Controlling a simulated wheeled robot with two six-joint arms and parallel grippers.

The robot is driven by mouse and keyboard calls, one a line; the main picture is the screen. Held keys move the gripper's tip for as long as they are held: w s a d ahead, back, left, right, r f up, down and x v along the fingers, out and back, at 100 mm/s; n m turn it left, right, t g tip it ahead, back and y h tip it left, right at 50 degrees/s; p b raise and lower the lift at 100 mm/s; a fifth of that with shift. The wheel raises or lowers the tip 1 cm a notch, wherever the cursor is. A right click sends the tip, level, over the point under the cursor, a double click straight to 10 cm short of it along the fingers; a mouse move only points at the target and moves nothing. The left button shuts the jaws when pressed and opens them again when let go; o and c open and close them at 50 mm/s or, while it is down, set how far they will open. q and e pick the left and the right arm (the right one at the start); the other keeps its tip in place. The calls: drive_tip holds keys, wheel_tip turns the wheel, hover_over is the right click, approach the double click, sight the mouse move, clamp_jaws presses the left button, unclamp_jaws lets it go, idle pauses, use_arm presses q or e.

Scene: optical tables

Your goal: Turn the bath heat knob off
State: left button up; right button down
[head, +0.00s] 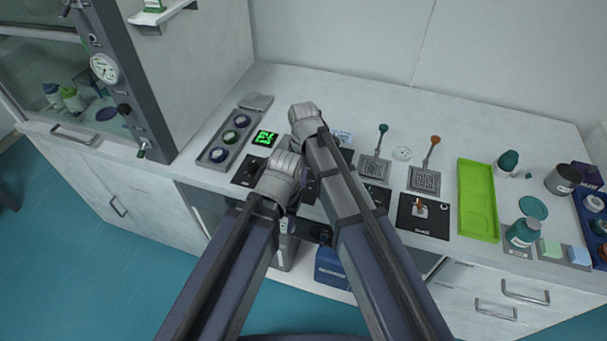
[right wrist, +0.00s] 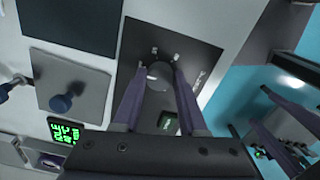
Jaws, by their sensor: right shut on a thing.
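In the right wrist view a round grey knob (right wrist: 159,77) sits on a dark square panel (right wrist: 196,50). My right gripper (right wrist: 157,88) has its two purple fingers on either side of the knob, closed on it.
A green digit display (head: 265,138) and a tray of round pieces (head: 234,134) lie left of my arms. To the right are two mesh plates, a dark panel with an orange-topped part (head: 419,208), a lime tray (head: 477,200) and several jars. My two arms are close together.

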idle(0.3)
drive_tip(key=shift+c, duration=2.2)
unclamp_jaws()
wheel_tip(320, 180, up, 8)
drive_tip(key=p, duration=0.8)
drive_tip(key=shift+f, duration=0.1)
